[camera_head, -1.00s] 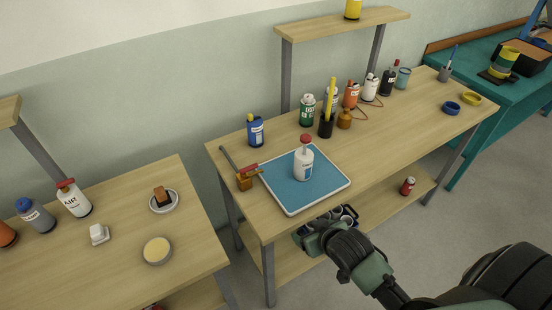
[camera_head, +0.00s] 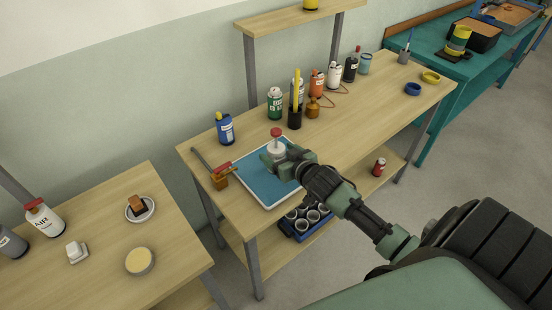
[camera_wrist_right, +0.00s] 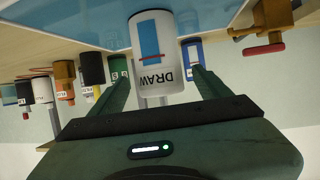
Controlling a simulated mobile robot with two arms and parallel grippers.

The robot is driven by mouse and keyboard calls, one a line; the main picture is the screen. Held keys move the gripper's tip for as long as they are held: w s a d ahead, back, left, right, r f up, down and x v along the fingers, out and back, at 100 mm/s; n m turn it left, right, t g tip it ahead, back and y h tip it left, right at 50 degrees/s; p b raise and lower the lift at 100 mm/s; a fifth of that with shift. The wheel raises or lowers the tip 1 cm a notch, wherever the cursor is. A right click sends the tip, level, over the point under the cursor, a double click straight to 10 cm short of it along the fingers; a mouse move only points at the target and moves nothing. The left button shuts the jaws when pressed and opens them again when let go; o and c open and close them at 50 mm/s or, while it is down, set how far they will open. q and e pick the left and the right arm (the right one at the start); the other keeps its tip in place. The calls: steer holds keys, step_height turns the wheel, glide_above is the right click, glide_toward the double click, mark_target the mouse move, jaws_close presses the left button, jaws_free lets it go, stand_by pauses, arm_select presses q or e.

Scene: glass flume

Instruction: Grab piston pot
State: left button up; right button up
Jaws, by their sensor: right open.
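The piston pot (camera_head: 276,148) is a white cylinder with a red knob on top. It stands upright on the blue tray (camera_head: 256,184) with a pale rim. My right gripper (camera_head: 277,160) is open at the pot, low on its near side, and hides its lower part in the head view. In the right wrist view the picture is upside down, and the pot (camera_wrist_right: 165,58), labelled DRAW, sits between the two fingers of the open gripper (camera_wrist_right: 162,76). I cannot tell whether the fingers touch it. My left gripper is not in view.
A wooden clamp-like tool with a red handle (camera_head: 221,169) lies at the tray's left edge. A blue can (camera_head: 225,129), a green can (camera_head: 275,104) and a black cup with a yellow stick (camera_head: 295,118) stand behind. The bench's right front is clear.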

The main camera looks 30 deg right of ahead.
steer(key=shift+f+p+x, duration=0.2)
steer(key=shift+p+x, duration=0.15)
steer(key=shift+x, duration=1)
steer(key=shift+f+p+x, duration=0.15)
steer(key=shift+p+x, duration=0.15)
steer(key=shift+x, duration=1.05)
steer(key=shift+s, duration=0.2)
steer(key=c, duration=1.6)
steer(key=shift+r, duration=0.1)
